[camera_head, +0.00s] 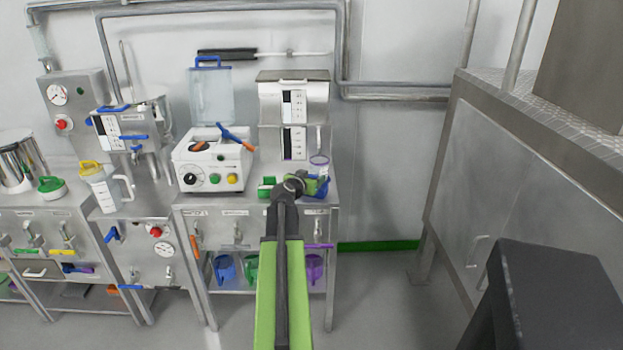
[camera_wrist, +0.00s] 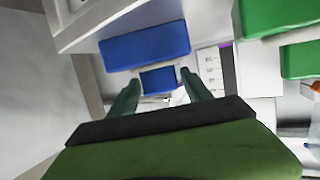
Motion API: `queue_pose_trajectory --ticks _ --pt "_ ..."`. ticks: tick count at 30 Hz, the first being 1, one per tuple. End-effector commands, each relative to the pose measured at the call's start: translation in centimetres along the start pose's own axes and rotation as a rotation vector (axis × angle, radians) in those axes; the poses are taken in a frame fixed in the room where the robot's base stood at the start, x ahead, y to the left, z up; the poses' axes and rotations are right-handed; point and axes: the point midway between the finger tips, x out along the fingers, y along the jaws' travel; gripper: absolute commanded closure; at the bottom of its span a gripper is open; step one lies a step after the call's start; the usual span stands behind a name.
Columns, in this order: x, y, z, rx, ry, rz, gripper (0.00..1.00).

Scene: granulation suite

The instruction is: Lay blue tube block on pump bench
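The blue tube block (camera_head: 318,193) is at the right end of the pump bench (camera_head: 238,200), partly hidden by my gripper in the head view. In the wrist view the blue tube block (camera_wrist: 146,45) shows as a large blue piece with a smaller one below it. My gripper (camera_head: 308,184) is over the bench's right end. In the wrist view my gripper's fingers (camera_wrist: 158,80) stand apart on either side of the smaller blue piece, with narrow gaps. The block appears to rest on the bench; contact underneath is hidden.
A green block (camera_head: 267,187) lies left of my gripper. A white pump unit (camera_head: 213,163) and a steel cabinet (camera_head: 293,100) stand on the bench. A clear cup (camera_head: 319,165) is just behind the blue block. Open floor lies right of the bench.

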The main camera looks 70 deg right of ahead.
Motion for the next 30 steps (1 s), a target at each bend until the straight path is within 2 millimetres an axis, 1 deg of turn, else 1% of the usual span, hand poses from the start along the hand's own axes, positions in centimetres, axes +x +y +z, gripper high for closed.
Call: queue_pose_trajectory --ticks 8,11,14,21,24,27,30 --pt "0.0 -0.1 0.0 0.0 0.0 -0.001 0.35" --pt "-0.1 -0.1 -0.4 0.0 0.0 -0.001 0.35" --pt "-1.6 0.0 -0.4 -0.001 0.0 -0.002 0.35" --pt "-7.8 0.1 -0.5 -0.001 0.0 -0.003 0.35" --pt "-9.9 0.1 -0.5 -0.002 0.0 -0.003 0.35" --pt "-11.3 0.0 -0.4 0.0 0.0 -0.003 0.35" --pt "-12.0 -0.1 -0.3 -0.001 0.0 -0.002 0.35"
